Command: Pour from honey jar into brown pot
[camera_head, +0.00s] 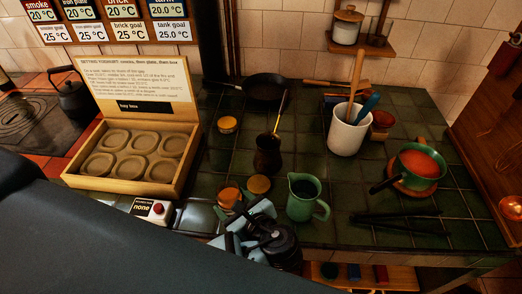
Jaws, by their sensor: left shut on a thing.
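My left gripper (240,217) is low in the middle of the head view, shut on a small amber jar (229,196), which looks like the honey jar. The gripper partly hides the jar's lower part. The brown pot (267,158), dark with a long upright handle, stands on the green tiles behind and to the right of the held jar, apart from it. I cannot see inside the pot. My right gripper is not in view.
A small round-lidded jar (258,185) stands between the held jar and the green jug (304,197). Another small jar (227,124) is farther back. A white utensil crock (346,132), a green pan (416,165) and black tongs (400,221) stand or lie right. A wooden tray (122,185) is left.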

